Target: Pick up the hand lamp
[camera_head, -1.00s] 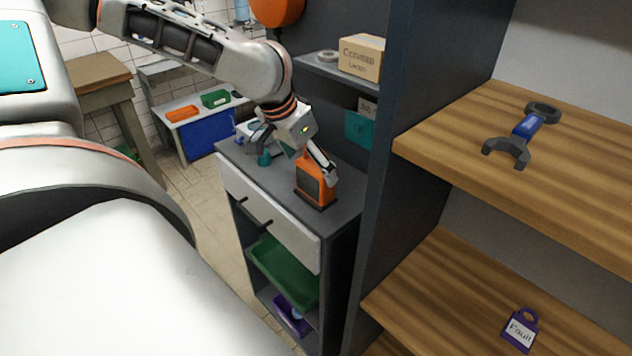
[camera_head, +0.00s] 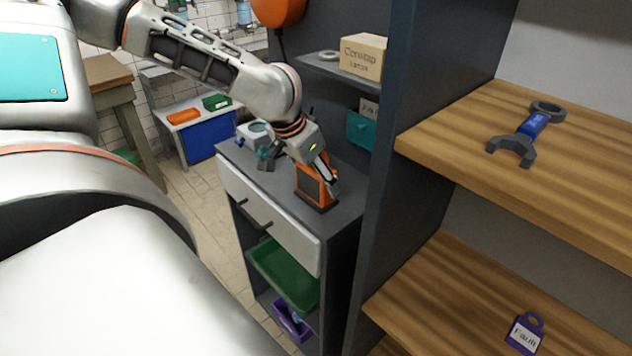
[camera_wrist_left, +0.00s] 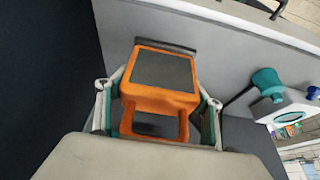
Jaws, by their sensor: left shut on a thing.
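The hand lamp (camera_head: 309,188) is an orange, boxy lamp with a dark panel, standing upright on the grey top of a cabinet (camera_head: 345,207). It also shows in the left wrist view (camera_wrist_left: 165,97), with its orange handle nearest the camera. My left gripper (camera_head: 328,178) reaches down over the lamp from above. In the wrist view its fingers (camera_wrist_left: 158,112) lie on both sides of the lamp and are shut on it. The lamp's base appears to rest on the cabinet top. My right gripper is not in view.
A white and teal device (camera_head: 258,135) stands behind the lamp on the cabinet top. A dark shelf side panel (camera_head: 400,150) rises close on the right. Wooden shelves there hold a blue-handled wrench (camera_head: 528,133) and a purple padlock tag (camera_head: 524,333).

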